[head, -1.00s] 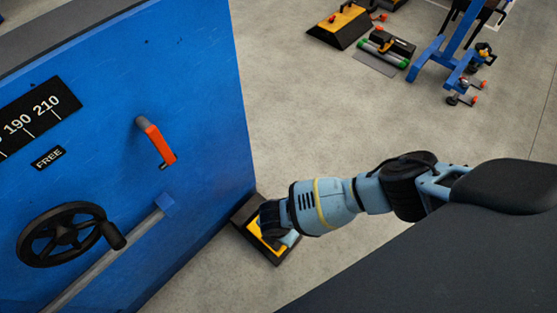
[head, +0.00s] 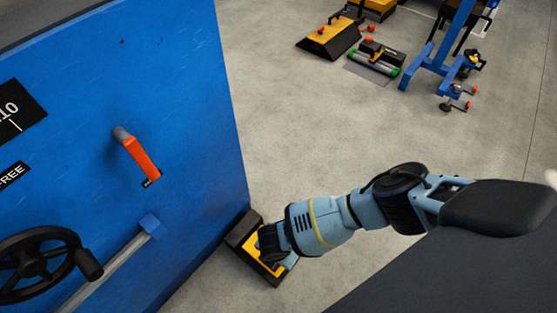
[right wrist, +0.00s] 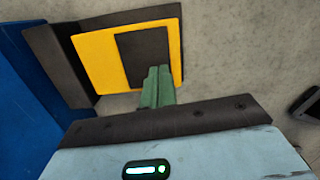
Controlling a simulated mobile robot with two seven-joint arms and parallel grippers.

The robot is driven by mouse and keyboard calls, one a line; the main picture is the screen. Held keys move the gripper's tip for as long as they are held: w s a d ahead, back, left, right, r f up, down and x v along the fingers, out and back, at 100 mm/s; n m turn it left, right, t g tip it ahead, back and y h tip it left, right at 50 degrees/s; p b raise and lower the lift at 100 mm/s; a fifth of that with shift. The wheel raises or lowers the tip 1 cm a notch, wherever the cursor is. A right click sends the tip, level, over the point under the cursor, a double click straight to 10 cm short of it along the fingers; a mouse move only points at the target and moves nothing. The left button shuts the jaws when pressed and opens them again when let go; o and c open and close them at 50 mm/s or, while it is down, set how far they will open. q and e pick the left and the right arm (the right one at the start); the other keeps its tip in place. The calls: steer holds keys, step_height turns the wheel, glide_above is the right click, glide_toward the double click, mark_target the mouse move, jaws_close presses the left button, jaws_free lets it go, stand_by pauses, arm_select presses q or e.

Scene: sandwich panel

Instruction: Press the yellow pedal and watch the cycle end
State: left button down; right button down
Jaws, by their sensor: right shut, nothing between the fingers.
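The yellow pedal (head: 249,249), with a black pad and dark housing, is on the floor at the foot of the blue panel in the head view. It also fills the upper left of the right wrist view (right wrist: 92,62). My right gripper (right wrist: 159,72) is shut and empty; its green fingers overlap the lower edge of the pedal's black pad. I cannot tell whether they touch it or whether the pedal is down. In the head view my right wrist hides part of the pedal. My left gripper is not in view.
The blue panel (head: 190,120) stands at left with an orange-red lever (head: 140,158), a black handwheel (head: 35,265) and a scale plate (head: 15,112). A yellow-black block (head: 328,36) and a blue stand (head: 432,68) are at the back. The floor between is clear.

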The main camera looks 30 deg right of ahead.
steer(key=shift+f+b, duration=0.65)
steer(key=shift+f, duration=0.25)
steer(key=shift+d, duration=0.1)
